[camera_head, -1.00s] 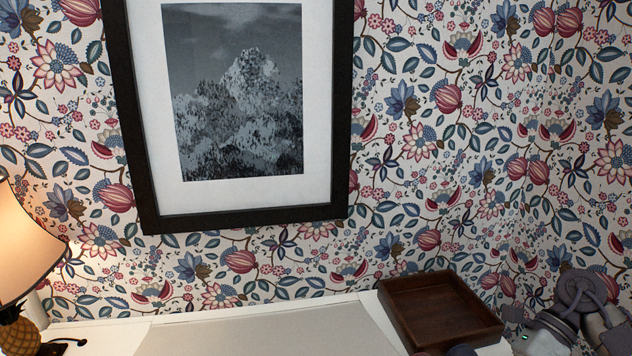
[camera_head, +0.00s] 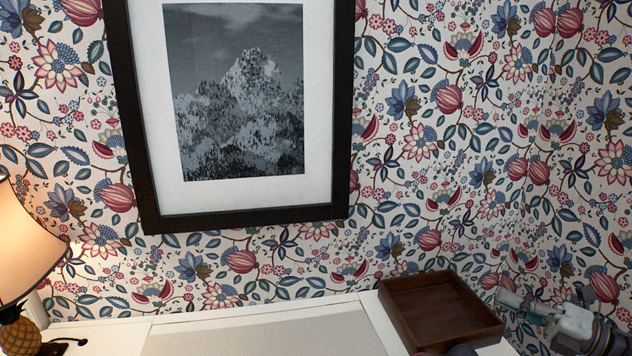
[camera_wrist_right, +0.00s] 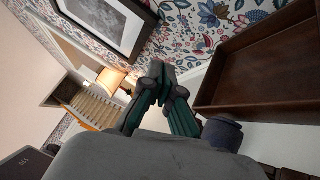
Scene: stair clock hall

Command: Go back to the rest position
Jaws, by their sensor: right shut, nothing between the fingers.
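My right gripper (camera_head: 508,301) shows at the lower right of the head view, beside the wooden tray, with its fingers pointing left toward it. In the wrist view its fingertips (camera_wrist_right: 160,72) meet, with nothing held between them. The dark brown wooden tray (camera_head: 398,318) sits on the white tabletop near the wall. It also shows in the wrist view (camera_wrist_right: 258,114), to the right of the fingers, and appears empty in what I see of it. My left gripper is not in view.
A lit lamp (camera_head: 22,245) with a pineapple base stands at the left. A pale grey mat (camera_head: 265,335) covers the middle of the white tabletop (camera_head: 110,335). A black-framed picture (camera_head: 335,190) hangs on the floral wall close behind. Dark rounded shapes at the bottom edge are unclear.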

